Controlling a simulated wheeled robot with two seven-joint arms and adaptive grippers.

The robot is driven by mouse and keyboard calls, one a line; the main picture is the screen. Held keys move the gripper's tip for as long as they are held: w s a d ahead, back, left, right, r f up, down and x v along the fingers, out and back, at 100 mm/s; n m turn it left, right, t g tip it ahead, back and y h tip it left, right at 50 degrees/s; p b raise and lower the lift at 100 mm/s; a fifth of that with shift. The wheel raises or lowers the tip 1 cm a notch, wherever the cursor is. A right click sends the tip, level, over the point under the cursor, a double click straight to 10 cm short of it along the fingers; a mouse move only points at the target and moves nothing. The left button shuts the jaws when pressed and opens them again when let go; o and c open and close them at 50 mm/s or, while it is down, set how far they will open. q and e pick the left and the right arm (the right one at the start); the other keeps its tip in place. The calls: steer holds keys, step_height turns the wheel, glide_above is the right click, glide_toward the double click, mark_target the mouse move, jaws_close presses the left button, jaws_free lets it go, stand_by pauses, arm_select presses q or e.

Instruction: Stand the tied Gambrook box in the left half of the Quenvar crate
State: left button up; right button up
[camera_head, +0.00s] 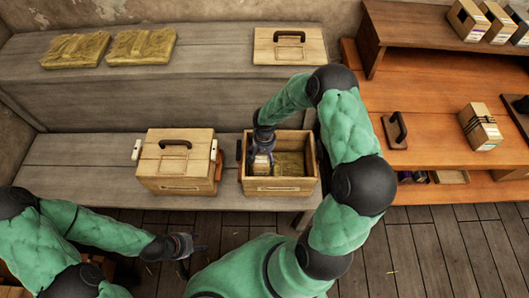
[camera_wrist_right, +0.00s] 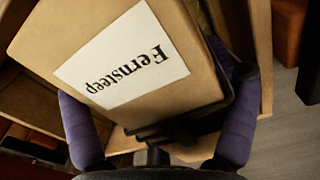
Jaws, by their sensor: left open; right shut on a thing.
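An open wooden crate (camera_head: 281,187) stands on the grey bench; its front label is too small to read. My right gripper (camera_head: 262,155) reaches down into its left half. It is shut on a tan box with a white label (camera_head: 261,168). In the right wrist view this box (camera_wrist_right: 120,50) reads "Fernsteep", upside down, between the purple fingers. I cannot tell whether it touches the crate floor. A tan box tied with dark string (camera_head: 480,127) lies on the red-brown bench at the right; its label is unreadable. My left gripper (camera_head: 182,246) is open and empty, low in front of the grey bench.
Straw-coloured padding (camera_head: 290,164) fills the crate's right half. A lidded crate with a dark handle (camera_head: 176,160) stands close on its left. Another lid (camera_head: 290,45) and two straw pads (camera_head: 140,46) lie on the upper ledge. Several boxes (camera_head: 467,20) line the right shelf.

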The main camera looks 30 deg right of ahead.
steer(key=shift+f+b, duration=2.35)
steer(key=shift+f, duration=1.7)
steer(key=shift+f+b, duration=1.05)
steer(key=shift+s+f+b, duration=0.1)
steer(key=shift+b, duration=0.25)
steer(key=o, duration=1)
steer(key=shift+a, duration=0.1)
step_height(320, 180, up, 12)
steer(key=shift+r, duration=0.1)
